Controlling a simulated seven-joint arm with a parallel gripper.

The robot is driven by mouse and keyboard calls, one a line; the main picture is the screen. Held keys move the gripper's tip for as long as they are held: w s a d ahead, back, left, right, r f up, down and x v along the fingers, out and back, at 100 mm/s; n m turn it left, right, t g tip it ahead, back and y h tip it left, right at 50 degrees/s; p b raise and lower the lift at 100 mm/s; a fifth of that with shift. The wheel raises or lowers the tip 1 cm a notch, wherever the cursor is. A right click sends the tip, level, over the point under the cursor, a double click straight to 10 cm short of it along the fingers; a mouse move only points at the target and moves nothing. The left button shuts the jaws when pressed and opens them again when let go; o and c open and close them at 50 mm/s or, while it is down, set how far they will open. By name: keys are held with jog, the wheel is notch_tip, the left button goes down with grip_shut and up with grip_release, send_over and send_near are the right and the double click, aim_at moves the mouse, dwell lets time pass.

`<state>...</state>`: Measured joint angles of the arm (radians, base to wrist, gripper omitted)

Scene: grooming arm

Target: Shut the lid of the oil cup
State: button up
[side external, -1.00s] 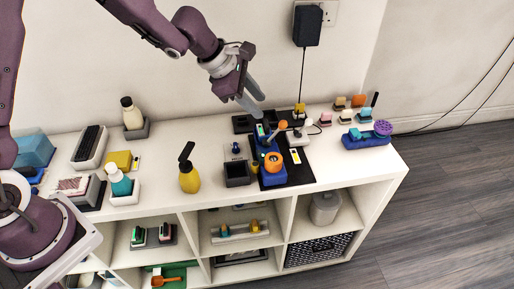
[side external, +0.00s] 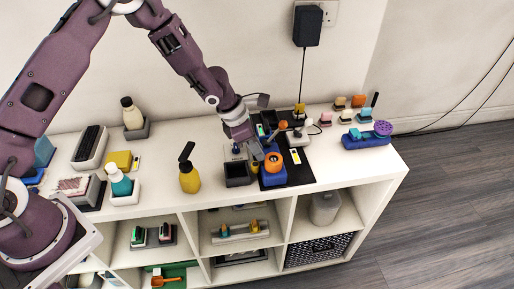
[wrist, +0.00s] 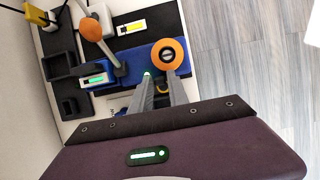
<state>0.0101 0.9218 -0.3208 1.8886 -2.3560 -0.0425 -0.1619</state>
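An orange round cup with a dark centre (side external: 273,161), which looks like the oil cup, sits on a blue base (side external: 272,180). In the wrist view the orange ring (wrist: 167,55) lies just beyond my fingertips, on the blue block (wrist: 134,64). A lever with an orange knob (side external: 283,124) rises behind it; its knob (wrist: 91,29) also shows in the wrist view. I cannot tell which part is the lid. My gripper (wrist: 159,74) has its fingers apart with nothing seen between them. In the side view my gripper (side external: 257,153) is close to the orange cup's left.
A dark open box (side external: 237,174) and a yellow bottle (side external: 189,178) stand to the left. A black mat (side external: 299,174) lies under the blue base. A blue item with a purple disc (side external: 367,138) is at the right. The shelf top's front strip is mostly clear.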

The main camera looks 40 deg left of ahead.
grip_shut()
jog(key=shift+s+a, duration=0.1)
jog(key=shift+s+a+f+t+h, duration=0.25)
jog(key=shift+s+a+t+h, duration=0.1)
jog(key=shift+t+h, duration=0.35)
jog(key=shift+s+a+f+t+h, duration=0.2)
jog(key=shift+s+a+t+h, duration=0.15)
jog(key=shift+t+h, duration=0.35)
jog(key=shift+s+a+f+t+h, duration=0.25)
jog(key=shift+s+a+t+h, duration=0.1)
jog(key=shift+t+h, duration=0.35)
jog(key=shift+o, duration=2.4)
grip_release()
